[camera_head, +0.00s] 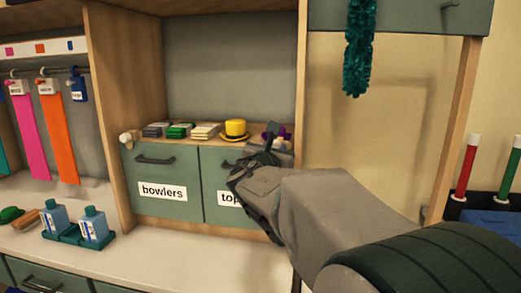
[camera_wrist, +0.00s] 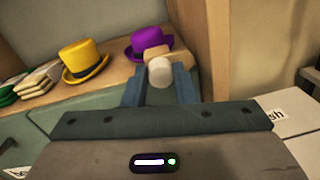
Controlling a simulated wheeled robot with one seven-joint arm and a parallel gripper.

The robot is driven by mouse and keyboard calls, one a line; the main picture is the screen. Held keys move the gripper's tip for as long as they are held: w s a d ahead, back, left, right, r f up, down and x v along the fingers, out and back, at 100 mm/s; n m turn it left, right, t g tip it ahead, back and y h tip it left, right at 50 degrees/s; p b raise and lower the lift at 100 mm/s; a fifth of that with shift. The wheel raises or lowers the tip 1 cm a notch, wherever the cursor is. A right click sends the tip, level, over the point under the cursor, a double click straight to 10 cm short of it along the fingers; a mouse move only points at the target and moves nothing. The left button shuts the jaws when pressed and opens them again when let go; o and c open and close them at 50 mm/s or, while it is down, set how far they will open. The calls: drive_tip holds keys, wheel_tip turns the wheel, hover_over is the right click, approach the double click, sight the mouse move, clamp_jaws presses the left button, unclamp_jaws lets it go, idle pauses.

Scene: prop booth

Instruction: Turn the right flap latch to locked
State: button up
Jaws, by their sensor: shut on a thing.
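The right flap latch (camera_wrist: 159,70) shows in the wrist view as a light wooden piece with a pale round end, at the shelf's front edge by the right post. My gripper (camera_wrist: 160,88) is shut on it, with one finger on each side. In the head view my gripper (camera_head: 262,150) covers most of this latch. The right flap (camera_head: 216,165) is green with a label starting "top", the rest hidden behind my gripper. The left flap (camera_head: 152,205) is labelled "bowlers" and has its own pale latch (camera_head: 128,137) at its upper left corner.
A yellow hat (camera_head: 235,129) and a purple hat (camera_wrist: 151,42) stand on the shelf just behind the latch. Folded stacks (camera_head: 178,131) lie further left. The wooden post (camera_wrist: 198,45) is close on the right. Blue bottles (camera_head: 94,224) stand on the counter.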

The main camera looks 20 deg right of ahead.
drive_tip(key=shift+f+m+b, duration=0.1)
drive_tip(key=shift+m+b, duration=0.3)
drive_tip(key=shift+b, duration=0.1)
drive_tip(key=shift+m+y+b, duration=0.5)
drive_tip(key=shift+m+b, duration=7.45)
drive_tip(key=shift+m, duration=0.25)
drive_tip(key=shift+r, duration=0.2)
drive_tip(key=o, duration=1)
